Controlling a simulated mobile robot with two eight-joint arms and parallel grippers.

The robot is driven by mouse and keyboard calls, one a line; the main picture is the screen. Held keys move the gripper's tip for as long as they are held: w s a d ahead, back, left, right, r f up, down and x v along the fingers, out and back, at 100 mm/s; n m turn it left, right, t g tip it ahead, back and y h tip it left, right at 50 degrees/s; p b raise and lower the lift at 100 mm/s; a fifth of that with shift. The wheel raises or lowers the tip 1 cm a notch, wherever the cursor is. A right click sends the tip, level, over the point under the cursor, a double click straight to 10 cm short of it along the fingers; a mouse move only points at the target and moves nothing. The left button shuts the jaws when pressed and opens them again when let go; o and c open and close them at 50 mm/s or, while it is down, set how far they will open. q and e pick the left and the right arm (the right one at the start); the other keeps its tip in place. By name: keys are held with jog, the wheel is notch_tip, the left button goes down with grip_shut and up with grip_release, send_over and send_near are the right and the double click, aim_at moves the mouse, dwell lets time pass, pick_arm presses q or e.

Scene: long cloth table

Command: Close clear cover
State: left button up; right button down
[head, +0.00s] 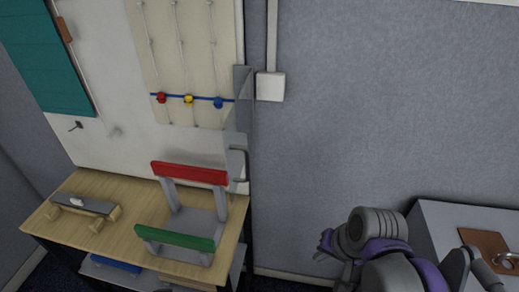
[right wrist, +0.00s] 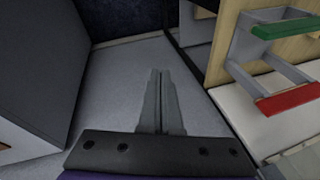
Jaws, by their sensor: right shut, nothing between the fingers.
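The clear cover (head: 238,135) is a see-through panel at the right edge of the white wall board. It stands swung out from the board, seen nearly edge-on, with a grey handle (head: 241,163) near its lower end. The beaded panel (head: 185,60) to its left, with red, yellow and blue beads on a blue bar, is uncovered. My right arm is at the lower right in the head view, well right of the cover and apart from it. My right gripper (right wrist: 157,75) is shut and empty in the right wrist view. My left gripper is out of view.
A wooden table (head: 110,237) below the board bears a grey frame with red (head: 190,173) and green (head: 175,239) bars. A grey cabinet (head: 432,216) stands at the right behind my arm. Bare wall and open space lie between the table and my arm.

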jog(key=w+r+m+g+y+p, duration=0.1)
jog(key=w+r+m+y, duration=0.2)
jog(key=r, duration=0.7)
jog(key=w+a+r+m+g+y, duration=0.15)
jog(key=w+r+m, duration=0.3)
jog(key=r, duration=0.45)
jog(key=w+r+m+g+y+p, duration=0.1)
jog(key=w+r+m+y, duration=0.3)
jog(key=r, duration=0.6)
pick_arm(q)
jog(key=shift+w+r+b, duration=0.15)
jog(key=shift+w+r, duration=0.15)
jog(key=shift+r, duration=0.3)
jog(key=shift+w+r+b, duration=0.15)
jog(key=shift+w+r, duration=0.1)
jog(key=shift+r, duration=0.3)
pick_arm(e)
jog(key=s+a+f+m+h, duration=0.1)
jog(key=a+f, duration=0.6)
jog(key=a, duration=0.4)
jog(key=shift+s+f, duration=0.15)
jog(key=shift+f, duration=0.05)
jog(key=shift+t, duration=0.25)
